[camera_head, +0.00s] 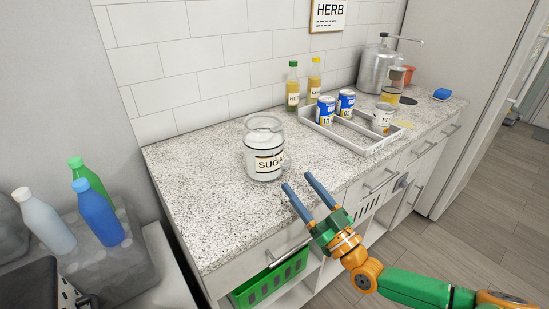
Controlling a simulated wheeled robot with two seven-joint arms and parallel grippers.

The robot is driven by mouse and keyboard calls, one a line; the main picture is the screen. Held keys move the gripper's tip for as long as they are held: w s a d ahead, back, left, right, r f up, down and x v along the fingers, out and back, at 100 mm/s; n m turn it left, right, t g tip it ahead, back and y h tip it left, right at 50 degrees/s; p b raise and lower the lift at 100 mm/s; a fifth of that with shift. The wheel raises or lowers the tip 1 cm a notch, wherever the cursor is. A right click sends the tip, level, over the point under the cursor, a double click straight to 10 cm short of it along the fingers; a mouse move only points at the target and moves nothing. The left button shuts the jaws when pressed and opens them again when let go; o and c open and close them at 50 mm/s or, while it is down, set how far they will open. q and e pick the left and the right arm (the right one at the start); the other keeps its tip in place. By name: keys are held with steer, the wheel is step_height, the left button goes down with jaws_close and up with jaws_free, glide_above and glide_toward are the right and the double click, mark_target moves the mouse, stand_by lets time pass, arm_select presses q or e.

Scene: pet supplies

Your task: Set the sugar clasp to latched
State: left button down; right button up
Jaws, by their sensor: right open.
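The sugar jar (264,157) stands upright on the speckled countertop, near the middle of the camera_head view. It is a clear glass jar with a "SUGAR" label and whitish contents. Its clasp is too small to make out, so its state cannot be told. My right gripper (302,188) is in front and to the right of the jar, over the counter's front edge. Its two blue-grey fingers are apart, with nothing between them, and point toward the jar without gripping it. My left gripper is not in view.
A grey tray (345,146) with several cans stands right of the jar. Two bottles (293,87) stand behind it by the tiled wall. A metal dispenser (376,70) and a blue sponge-like item (442,93) are farther right. The counter (205,190) left of the jar is clear.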

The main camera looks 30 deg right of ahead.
mark_target(287, 165)
steer(key=x, duration=0.4)
steer(key=shift+w+r, duration=0.1)
steer(key=shift+r, duration=0.25)
steer(key=shift+w+a, duration=0.1)
steer(key=shift+w, duration=0.3)
steer(key=shift+s+r, duration=0.1)
steer(key=shift+s, duration=0.1)
